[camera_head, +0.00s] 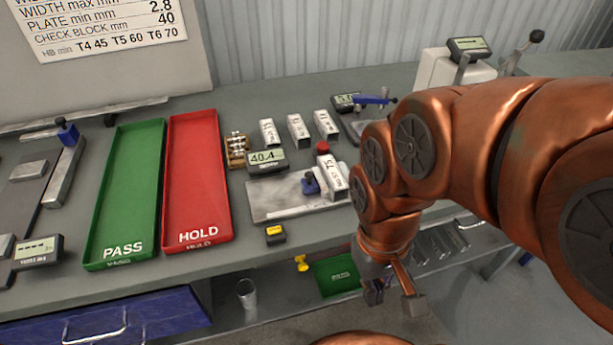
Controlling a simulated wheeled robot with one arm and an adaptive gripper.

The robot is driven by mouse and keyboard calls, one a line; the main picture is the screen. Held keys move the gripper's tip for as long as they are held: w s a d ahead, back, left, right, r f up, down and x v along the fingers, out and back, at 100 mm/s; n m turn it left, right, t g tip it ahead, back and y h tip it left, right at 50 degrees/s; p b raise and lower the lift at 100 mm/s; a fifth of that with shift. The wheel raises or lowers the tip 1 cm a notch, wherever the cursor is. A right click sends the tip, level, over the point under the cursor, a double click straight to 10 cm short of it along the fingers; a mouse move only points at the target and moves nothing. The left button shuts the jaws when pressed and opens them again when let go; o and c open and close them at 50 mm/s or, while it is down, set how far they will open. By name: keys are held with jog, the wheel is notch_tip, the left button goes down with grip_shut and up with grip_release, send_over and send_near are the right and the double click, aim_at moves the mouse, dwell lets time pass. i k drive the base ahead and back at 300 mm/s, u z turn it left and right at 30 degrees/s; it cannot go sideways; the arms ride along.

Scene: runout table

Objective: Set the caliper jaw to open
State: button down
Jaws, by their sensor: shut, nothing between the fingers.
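A measuring fixture with a grey base plate (275,208) lies at the middle of the table, with a display (267,160) reading 40.4 at its back left. I take this for the caliper. A small blue-topped slider (311,184) stands on the plate, close to a pale block (334,182) with dark lettering. A red knob (322,147) is just behind the block. I cannot tell how far the jaw is open. My gripper (393,297) is shut and empty, pointing down in front of the table's front edge, right of and nearer than the fixture. My arm hides the fixture's right side.
A green PASS tray (127,190) and a red HOLD tray (198,180) lie left of the fixture. Several lettered pale blocks (298,130) stand behind it. A small yellow-and-black device (275,235) sits near the front edge. A lower shelf holds a green bin (337,274) and a cup (246,293).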

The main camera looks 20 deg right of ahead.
aim_at(313, 181)
jog(key=z, duration=0.05)
jog(key=k, duration=1.15)
jog(key=u, duration=1)
jog(key=i, duration=1.25)
jog(key=z, duration=0.8)
